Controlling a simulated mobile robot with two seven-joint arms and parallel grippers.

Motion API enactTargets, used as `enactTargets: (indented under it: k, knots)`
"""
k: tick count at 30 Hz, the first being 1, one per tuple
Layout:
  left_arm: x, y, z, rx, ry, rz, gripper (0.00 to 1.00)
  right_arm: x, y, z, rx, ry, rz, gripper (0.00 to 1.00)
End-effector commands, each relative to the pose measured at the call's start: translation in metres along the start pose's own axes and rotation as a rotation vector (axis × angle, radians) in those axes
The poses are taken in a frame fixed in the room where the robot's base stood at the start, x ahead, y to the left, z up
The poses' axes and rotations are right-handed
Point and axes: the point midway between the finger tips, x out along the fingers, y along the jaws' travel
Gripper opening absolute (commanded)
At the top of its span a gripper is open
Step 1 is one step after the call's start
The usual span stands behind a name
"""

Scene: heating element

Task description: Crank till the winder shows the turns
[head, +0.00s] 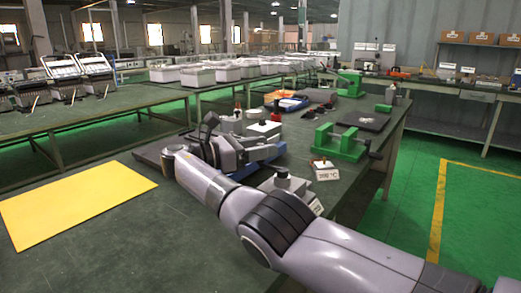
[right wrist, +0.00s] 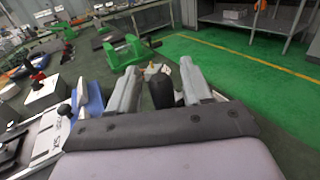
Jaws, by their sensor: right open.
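My right gripper (head: 276,150) is open above the bench, with its arm crossing from the lower right. In the right wrist view, its two grey fingers (right wrist: 161,88) stand apart on either side of a black upright knob (right wrist: 161,92). I cannot tell whether they touch it. The knob looks like a handle, but what it is fixed to is hidden by the gripper body. A blue base (head: 243,171) shows under the hand in the head view. The winder's turn reading cannot be made out. My left gripper is not in view.
A green clamp (head: 340,143) and a white label card (head: 325,170) stand beyond the hand. A small grey box (head: 283,186) sits close to my forearm. A yellow sheet (head: 75,203) lies at left.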

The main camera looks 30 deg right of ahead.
Motion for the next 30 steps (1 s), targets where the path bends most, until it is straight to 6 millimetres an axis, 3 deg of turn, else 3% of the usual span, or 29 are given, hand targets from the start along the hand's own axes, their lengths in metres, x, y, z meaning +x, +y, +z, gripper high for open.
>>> enactTargets:
  k: [19, 22, 30]
  knots:
    - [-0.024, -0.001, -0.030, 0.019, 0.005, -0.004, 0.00, 0.000, 0.000, 0.156, 0.001, -0.001, -0.001, 0.49]
    - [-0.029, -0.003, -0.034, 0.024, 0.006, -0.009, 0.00, 0.000, -0.001, 0.174, 0.001, -0.001, 0.000, 0.49]
    - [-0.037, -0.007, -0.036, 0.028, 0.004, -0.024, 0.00, 0.001, 0.000, 0.189, 0.000, -0.001, 0.000, 0.49]
